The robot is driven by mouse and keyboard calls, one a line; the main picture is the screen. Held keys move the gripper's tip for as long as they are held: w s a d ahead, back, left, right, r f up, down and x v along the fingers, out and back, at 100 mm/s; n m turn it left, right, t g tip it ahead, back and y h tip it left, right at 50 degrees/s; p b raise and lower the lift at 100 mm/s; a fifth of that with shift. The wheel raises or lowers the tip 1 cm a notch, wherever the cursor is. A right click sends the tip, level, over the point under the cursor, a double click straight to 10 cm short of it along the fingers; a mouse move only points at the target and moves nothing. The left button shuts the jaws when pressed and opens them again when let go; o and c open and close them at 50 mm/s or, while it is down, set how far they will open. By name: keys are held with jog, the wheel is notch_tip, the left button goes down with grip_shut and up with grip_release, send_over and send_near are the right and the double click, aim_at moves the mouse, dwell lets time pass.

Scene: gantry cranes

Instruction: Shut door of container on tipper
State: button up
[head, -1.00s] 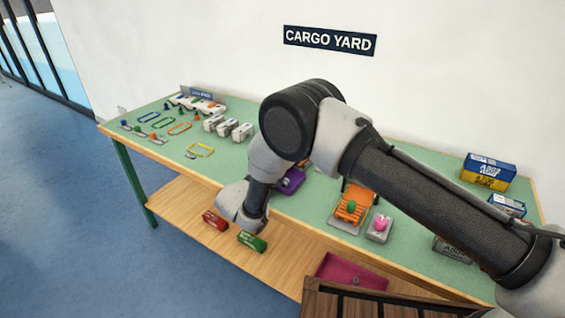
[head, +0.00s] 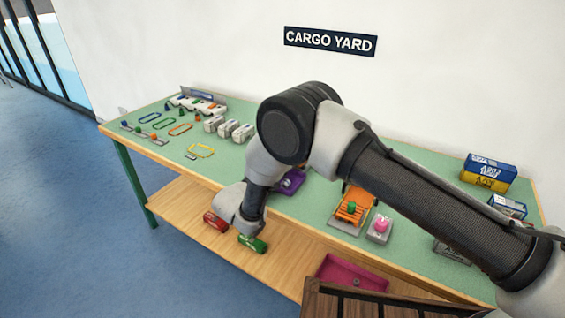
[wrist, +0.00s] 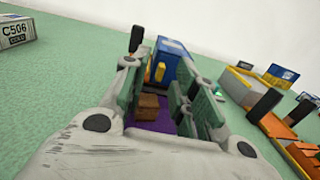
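In the wrist view my gripper (wrist: 170,98) points at a purple tipper (wrist: 147,128), with one grey-green finger on each side and a gap between them. A blue container (wrist: 174,56) with a yellow upright part (wrist: 160,72) stands beyond the fingertips. A brown block (wrist: 147,106) shows between the fingers, over the purple surface. I cannot tell the door's angle or whether a finger touches it. In the head view part of the purple tipper (head: 292,181) shows beside my arm; my arm hides the gripper and the container.
An orange frame (head: 352,207) with a green knob and a grey block with a pink knob (head: 379,229) stand to the right. Grey containers (head: 228,128) stand at the left; one marked C506 (wrist: 15,32) shows in the wrist view. Blue and yellow boxes (head: 488,172) stand far right.

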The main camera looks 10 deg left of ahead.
jog(key=v, duration=1.1)
jog(key=shift+s, duration=0.1)
